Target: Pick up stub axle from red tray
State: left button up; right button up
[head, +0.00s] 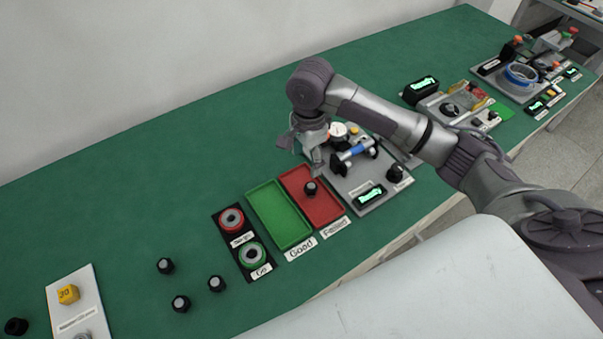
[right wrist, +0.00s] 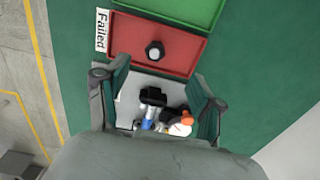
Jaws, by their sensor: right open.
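The red tray (head: 325,211), labelled "Failed", lies on the green table beside the green tray. One dark stub axle (head: 310,187) with a light top stands in it, near the middle. In the right wrist view the axle (right wrist: 155,50) shows from above in the red tray (right wrist: 187,50). My right gripper (head: 303,156) is above the table at the tray's far end. In the right wrist view its fingers (right wrist: 157,75) are spread wide with nothing between them, and the axle is ahead of the fingertips. My left gripper is not in view.
A test station (head: 365,180) with a blue part stands close to the right of the red tray, partly under my right arm. The green tray (head: 278,215) is empty. Several dark axles (head: 217,284) stand at the lower left. Red and green buttons (head: 240,240) sit left of the trays.

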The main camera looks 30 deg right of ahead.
jog(key=w, duration=0.1)
jog(key=m, duration=0.1)
send_over(311, 185)
jog(key=f, duration=0.4)
jog(key=shift+s+a+f, duration=0.1)
jog(key=shift+a+f, duration=0.05)
jog(key=shift+a, duration=0.05)
jog(key=shift+w+f+p, duration=0.25)
jog(key=shift+f+p, duration=0.05)
jog(key=shift+f, duration=1.15)
jog(key=f, duration=0.2)
jog(key=f+p, duration=0.1)
jog(key=f, duration=0.1)
jog(key=shift+s+d, duration=0.2)
jog(key=shift+s, duration=0.05)
jog(key=shift+f, duration=0.55)
jog(key=shift+c, duration=0.9)
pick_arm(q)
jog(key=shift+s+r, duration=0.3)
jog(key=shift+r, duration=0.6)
pick_arm(e)
grip_shut()
